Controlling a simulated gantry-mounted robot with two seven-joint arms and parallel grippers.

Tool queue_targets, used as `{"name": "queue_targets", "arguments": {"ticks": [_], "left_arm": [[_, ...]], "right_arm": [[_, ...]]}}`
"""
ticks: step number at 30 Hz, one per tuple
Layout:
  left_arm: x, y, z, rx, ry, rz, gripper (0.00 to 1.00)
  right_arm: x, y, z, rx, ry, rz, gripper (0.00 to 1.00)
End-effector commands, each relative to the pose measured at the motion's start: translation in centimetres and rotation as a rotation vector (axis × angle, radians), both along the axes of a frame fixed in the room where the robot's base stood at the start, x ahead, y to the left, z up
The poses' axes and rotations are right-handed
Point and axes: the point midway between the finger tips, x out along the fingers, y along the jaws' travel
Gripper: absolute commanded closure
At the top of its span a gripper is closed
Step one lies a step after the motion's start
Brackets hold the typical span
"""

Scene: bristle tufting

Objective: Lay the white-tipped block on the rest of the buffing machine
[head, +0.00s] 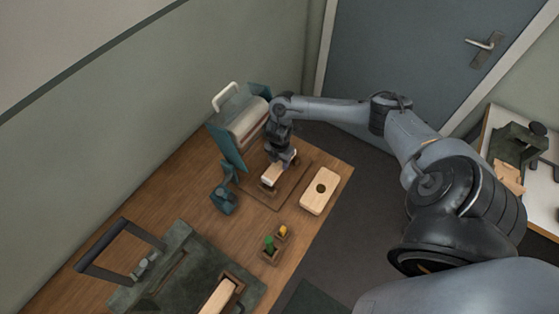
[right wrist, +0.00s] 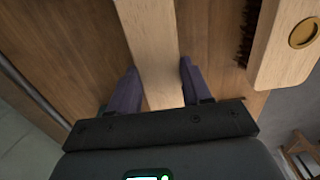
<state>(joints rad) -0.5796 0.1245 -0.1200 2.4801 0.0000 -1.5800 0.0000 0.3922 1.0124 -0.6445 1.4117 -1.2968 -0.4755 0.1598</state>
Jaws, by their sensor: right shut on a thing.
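My right gripper (head: 281,160) is shut on a pale wooden block (head: 273,174). In the right wrist view the block (right wrist: 150,50) runs lengthwise between the two fingers. No white tip can be made out on it; its underside is hidden. The held block is just in front of the buffing machine (head: 232,150), a teal frame with a pale roller, over a small brown support on the table. I cannot tell whether the block touches that support. My left gripper is not in view.
A second wooden block (head: 319,203) with a round dark inset lies close to the right; dark bristles show under it in the right wrist view. Small cups with green and yellow pieces (head: 270,243), a teal clamp-like tool (head: 224,201) and a dark green machine (head: 180,285) stand nearer.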

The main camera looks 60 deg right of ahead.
Motion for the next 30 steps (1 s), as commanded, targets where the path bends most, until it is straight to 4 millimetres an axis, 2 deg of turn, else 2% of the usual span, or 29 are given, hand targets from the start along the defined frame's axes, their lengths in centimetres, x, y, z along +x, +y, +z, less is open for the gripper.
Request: {"name": "queue_targets", "arguments": {"ticks": [30], "left_arm": [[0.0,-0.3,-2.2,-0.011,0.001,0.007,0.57]], "right_arm": [[0.0,0.0,-3.4,0.000,0.000,0.000,0.87]]}}
